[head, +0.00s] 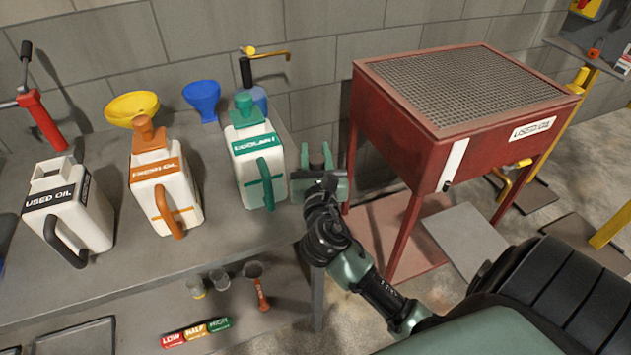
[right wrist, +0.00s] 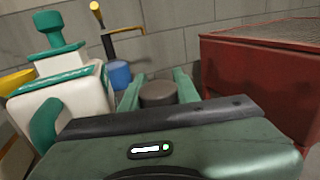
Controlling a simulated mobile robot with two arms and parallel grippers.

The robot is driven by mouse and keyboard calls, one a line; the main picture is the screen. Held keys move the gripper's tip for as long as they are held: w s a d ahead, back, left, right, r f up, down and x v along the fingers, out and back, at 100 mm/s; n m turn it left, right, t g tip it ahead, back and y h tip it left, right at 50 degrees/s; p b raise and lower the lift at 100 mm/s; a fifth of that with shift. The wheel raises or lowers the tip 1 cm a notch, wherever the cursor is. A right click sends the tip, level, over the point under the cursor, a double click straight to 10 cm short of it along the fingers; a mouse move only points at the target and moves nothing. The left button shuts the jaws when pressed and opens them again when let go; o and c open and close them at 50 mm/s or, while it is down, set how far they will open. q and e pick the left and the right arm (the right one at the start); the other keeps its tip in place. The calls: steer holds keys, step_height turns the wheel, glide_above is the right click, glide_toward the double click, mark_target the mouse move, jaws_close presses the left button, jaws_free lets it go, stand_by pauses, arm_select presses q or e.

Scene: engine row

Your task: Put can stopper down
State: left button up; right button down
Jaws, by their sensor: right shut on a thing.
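My right gripper (head: 322,160) is at the right end of the grey bench, just right of the coolant can. It is shut on a dark stopper (right wrist: 158,92), a short grey-brown cylinder between the two green fingers in the right wrist view. The white used oil can (head: 72,212), with a black handle, shows a bare neck at the left of the bench. The fresh oil can (head: 163,187) has an orange stopper on top. The coolant can (head: 256,172) has a green stopper, and also shows in the right wrist view (right wrist: 62,105). My left gripper is not in view.
The red used oil drain stand (head: 412,135) with a mesh top is right of my gripper. A yellow funnel (head: 131,106) and blue funnel (head: 202,98) stand behind the cans. Small cups and the low, half and high labels (head: 196,332) are in front. The bench between is clear.

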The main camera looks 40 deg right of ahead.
step_height(320, 180, down, 3)
steer(key=shift+f, duration=0.2)
steer(key=shift+f+b, duration=0.8)
steer(key=shift+f, duration=1.25)
steer(key=c, duration=1)
jaws_free()
steer(key=shift+f, duration=0.15)
steer(key=shift+c, duration=0.2)
